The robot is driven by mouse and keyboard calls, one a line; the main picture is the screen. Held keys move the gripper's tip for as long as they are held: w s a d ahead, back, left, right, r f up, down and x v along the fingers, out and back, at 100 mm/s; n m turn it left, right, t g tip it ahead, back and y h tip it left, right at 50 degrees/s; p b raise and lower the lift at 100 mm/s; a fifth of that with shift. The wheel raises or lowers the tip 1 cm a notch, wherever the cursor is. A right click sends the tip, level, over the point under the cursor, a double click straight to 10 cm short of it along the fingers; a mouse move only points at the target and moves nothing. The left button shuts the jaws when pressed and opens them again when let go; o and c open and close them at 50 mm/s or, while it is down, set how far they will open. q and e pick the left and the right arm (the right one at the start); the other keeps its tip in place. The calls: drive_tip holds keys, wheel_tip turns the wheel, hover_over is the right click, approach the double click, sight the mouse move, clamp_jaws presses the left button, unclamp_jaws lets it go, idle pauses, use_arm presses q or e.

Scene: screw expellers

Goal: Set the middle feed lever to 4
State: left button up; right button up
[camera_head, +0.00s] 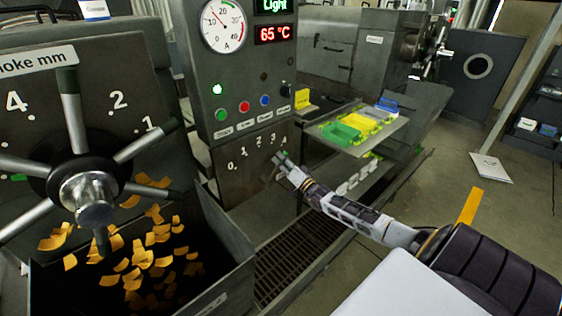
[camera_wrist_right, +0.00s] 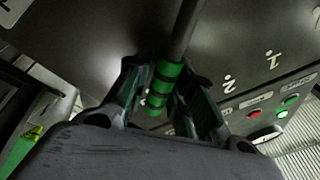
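The feed panel (camera_head: 250,168) on the dark machine carries a scale from 0 to 4, left to right. My right gripper (camera_head: 282,160) is at the panel's right side, just below the 4. In the right wrist view, a dark lever rod with a green-banded grip (camera_wrist_right: 165,78) comes down between the fingers of my right gripper (camera_wrist_right: 160,88). The fingers stand close on both sides of the grip; whether they press on it is unclear. Numerals 2 and 1 show beside the lever there. In the head view my gripper hides most of the lever. My left gripper is not in view.
A large spoked handwheel (camera_head: 90,185) stands at left, above a bin (camera_head: 228,245) of orange flakes. Coloured buttons (camera_head: 244,107) sit above the scale. A tray (camera_head: 392,128) of coloured bins stands behind my right gripper. Open floor lies at right.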

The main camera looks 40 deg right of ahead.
drive_tip(key=shift+o, duration=1.2)
drive_tip(key=shift+s, duration=0.1)
drive_tip(key=v, duration=1.1)
drive_tip(key=shift+s+f, duration=0.2)
drive_tip(key=shift+s, duration=0.15)
idle(0.4)
